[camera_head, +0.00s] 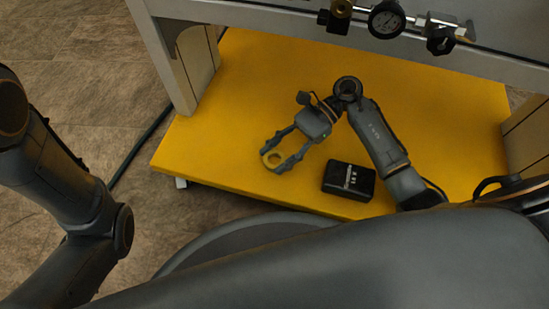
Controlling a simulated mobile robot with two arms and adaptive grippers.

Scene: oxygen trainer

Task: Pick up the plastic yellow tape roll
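The plastic yellow tape roll (273,160) is a small ring near the front left part of the yellow platform (235,110). My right gripper (274,159) reaches down to it from the upper right, with its fingers spread apart. One fingertip is on each side of the roll, very close to it or touching it. I cannot tell whether the fingers press on the roll, or whether it rests on the platform or is slightly above it. My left arm shows at the left edge, but its gripper is out of view.
A black box (349,180) with a light label lies on the platform right of the roll. A grey frame with a gauge (386,20) and valve fittings crosses the top. A pale upright post (196,65) stands at the platform's left. The platform's left front is clear.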

